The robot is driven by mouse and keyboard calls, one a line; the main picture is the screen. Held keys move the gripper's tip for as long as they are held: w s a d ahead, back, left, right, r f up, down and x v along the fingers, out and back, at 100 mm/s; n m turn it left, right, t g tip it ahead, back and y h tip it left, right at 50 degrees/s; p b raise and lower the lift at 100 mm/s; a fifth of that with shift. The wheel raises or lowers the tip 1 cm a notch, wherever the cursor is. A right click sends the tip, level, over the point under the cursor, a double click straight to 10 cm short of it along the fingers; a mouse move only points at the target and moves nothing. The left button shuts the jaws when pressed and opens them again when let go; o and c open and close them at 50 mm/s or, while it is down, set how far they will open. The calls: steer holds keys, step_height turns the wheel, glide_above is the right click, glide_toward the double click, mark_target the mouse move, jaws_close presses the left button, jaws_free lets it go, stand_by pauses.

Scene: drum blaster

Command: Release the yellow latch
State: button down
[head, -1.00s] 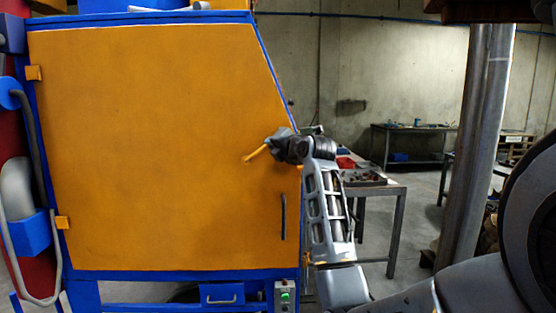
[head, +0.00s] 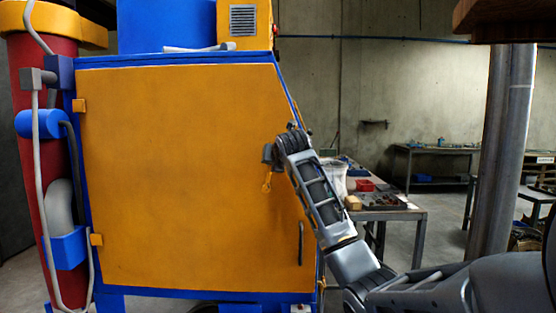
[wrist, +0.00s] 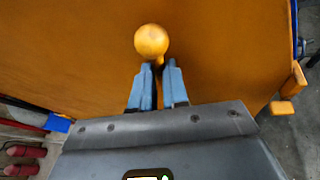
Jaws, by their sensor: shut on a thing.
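The yellow latch (head: 267,182) is on the upper right part of the orange cabinet door (head: 180,170). Its lever hangs downward just below my gripper. In the wrist view its round yellow knob (wrist: 152,42) sits just beyond my fingertips, with its thin stem running back between them. My gripper (head: 268,158) is at the door face, shut on the latch; in the wrist view its two blue-grey fingers (wrist: 158,78) stand close on either side of the stem. The latch's pivot is hidden by my wrist.
A black vertical door handle (head: 301,243) is lower right on the door. A table (head: 400,214) with parts stands behind my arm, and a grey post (head: 497,150) is further right.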

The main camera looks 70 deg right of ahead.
steer(key=shift+w+a, duration=0.1)
steer(key=shift+w, duration=0.1)
stand_by(0.4)
steer(key=c, duration=1.1)
jaws_free()
steer(key=shift+b+v, duration=0.75)
steer(key=shift+v, duration=3.15)
